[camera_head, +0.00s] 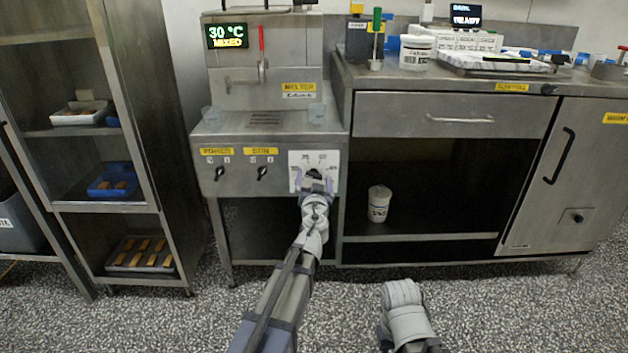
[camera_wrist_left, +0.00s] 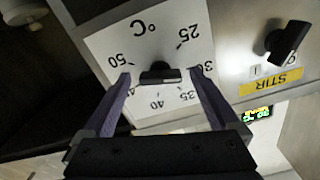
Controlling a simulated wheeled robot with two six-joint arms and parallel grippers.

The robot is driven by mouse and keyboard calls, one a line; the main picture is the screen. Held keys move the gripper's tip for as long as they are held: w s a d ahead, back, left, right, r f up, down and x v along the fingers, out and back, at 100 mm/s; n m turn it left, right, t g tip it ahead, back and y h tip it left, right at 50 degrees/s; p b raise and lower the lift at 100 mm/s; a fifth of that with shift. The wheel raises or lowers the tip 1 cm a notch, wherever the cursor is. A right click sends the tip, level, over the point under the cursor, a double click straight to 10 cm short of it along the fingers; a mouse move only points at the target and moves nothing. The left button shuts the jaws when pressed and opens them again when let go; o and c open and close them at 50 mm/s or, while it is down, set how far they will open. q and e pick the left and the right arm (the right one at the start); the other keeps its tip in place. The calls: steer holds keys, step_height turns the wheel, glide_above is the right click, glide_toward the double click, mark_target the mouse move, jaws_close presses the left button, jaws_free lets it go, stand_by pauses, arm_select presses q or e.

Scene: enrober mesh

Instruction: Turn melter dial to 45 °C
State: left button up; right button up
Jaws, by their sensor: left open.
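The melter (camera_head: 265,80) stands left of centre, and its display (camera_head: 227,36) reads 30 °C with MIXED below. Its white dial plate (camera_head: 296,160) is on the front panel, partly hidden by my gripper in the head view. In the left wrist view, the plate (camera_wrist_left: 107,45) appears upside down with marks from 25 to 50, and the black dial knob (camera_wrist_left: 160,74) is at its centre. My left gripper (camera_head: 314,182) is at the dial, open, with one purple finger on each side of the knob and gaps showing. Its fingers also show in the left wrist view (camera_wrist_left: 158,78). My right gripper is not in view.
POWER (camera_head: 220,172) and STIR (camera_head: 263,173) knobs sit left of the dial. A steel counter (camera_head: 420,85) with a drawer and a door adjoins on the right. A rack (camera_head: 105,207) with trays stands at left. My right arm is low in front.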

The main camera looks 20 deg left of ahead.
arm_select(q)
steer(key=shift+w, duration=0.1)
steer(key=c, duration=1.4)
steer(key=shift+m, duration=0.3)
